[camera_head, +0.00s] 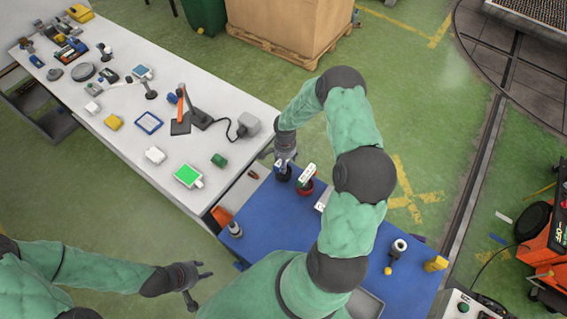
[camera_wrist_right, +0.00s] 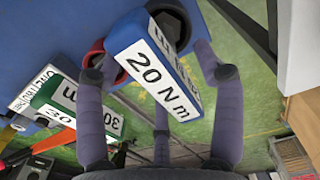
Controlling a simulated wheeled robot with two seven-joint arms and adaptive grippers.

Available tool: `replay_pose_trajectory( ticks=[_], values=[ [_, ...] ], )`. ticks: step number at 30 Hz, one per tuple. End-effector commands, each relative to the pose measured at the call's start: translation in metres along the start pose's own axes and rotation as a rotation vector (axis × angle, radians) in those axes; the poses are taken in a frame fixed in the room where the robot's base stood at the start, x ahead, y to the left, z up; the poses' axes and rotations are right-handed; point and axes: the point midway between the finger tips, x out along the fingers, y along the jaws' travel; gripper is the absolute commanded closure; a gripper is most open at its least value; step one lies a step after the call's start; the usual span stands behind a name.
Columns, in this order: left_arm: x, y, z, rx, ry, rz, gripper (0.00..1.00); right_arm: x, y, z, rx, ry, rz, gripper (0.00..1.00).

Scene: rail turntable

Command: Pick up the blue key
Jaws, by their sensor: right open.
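The blue key shows in the right wrist view as a blue block (camera_wrist_right: 133,25) with a white label reading 20 Nm. My right gripper (camera_wrist_right: 150,68) is open, with its fingers apart on both sides of the block. I cannot tell whether they touch it. In the head view the right gripper (camera_head: 285,160) is over the far left end of the blue table, and I cannot make out the blue key there. My left gripper (camera_head: 200,283) is open and empty, low at the left, away from the table.
A green key (camera_wrist_right: 75,105) labelled 30 is close beside the blue key; it also shows in the head view (camera_head: 309,173). The blue table (camera_head: 270,225) holds small parts. A white bench (camera_head: 130,120) with tools stands left. An orange machine (camera_head: 545,250) is at right.

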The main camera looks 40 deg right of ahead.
Motion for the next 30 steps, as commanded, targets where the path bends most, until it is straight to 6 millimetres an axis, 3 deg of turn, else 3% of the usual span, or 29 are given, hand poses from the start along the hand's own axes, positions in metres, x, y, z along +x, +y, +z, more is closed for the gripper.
replay_pose_trajectory(
  ticks=[10,17,26,30],
  values=[
    [-0.001,0.000,0.000,0.000,0.000,0.000,0.60,0.007,0.000,0.000,0.000,0.000,0.000,0.34],
    [-0.001,0.000,0.000,0.000,0.000,0.000,0.60,0.007,0.000,0.000,0.000,-0.001,0.000,0.99],
    [0.000,0.000,0.000,0.000,0.000,0.000,0.60,0.005,0.000,0.000,0.000,0.001,-0.001,1.00],
    [0.001,0.000,0.000,0.000,0.000,0.000,0.60,-0.007,-0.001,-0.001,0.000,0.003,-0.003,1.00]
  ],
)
